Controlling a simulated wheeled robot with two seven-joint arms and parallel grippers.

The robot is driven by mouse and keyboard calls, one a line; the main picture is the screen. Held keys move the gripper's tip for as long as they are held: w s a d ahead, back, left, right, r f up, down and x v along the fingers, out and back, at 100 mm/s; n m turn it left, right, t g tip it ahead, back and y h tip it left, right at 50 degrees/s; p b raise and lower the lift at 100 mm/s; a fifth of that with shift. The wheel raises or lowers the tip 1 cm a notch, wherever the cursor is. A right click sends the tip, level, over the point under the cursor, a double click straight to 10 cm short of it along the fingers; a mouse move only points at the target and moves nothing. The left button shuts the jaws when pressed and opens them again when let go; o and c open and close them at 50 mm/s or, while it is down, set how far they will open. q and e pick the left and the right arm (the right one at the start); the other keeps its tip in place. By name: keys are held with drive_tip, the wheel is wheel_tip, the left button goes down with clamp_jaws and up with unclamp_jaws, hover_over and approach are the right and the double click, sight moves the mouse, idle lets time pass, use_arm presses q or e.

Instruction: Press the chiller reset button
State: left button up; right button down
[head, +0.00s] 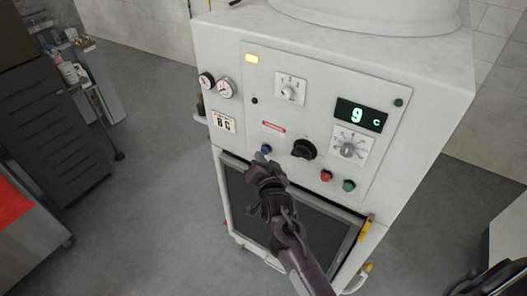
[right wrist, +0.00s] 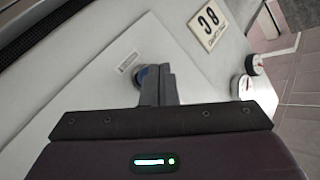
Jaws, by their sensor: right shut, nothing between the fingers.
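The white machine (head: 330,45) has a front control panel (head: 230,55). My left gripper is not in view.
Right of the blue button are a black knob (head: 303,149), a red button (head: 326,175) and a green button (head: 348,185). A lit display (head: 361,115) reads 9 C. Two gauges (head: 227,88) and an 8C plate (head: 223,122) are at left. Open grey floor (head: 150,190) lies left.

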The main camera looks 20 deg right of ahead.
drive_tip(key=shift+w+d, duration=0.25)
drive_tip(key=shift+d, duration=0.1)
idle(0.8)
drive_tip(key=shift+s+a, duration=0.1)
drive_tip(key=shift+s+a+p, duration=0.4)
drive_tip(key=shift+s+a, duration=0.05)
drive_tip(key=shift+a, duration=0.15)
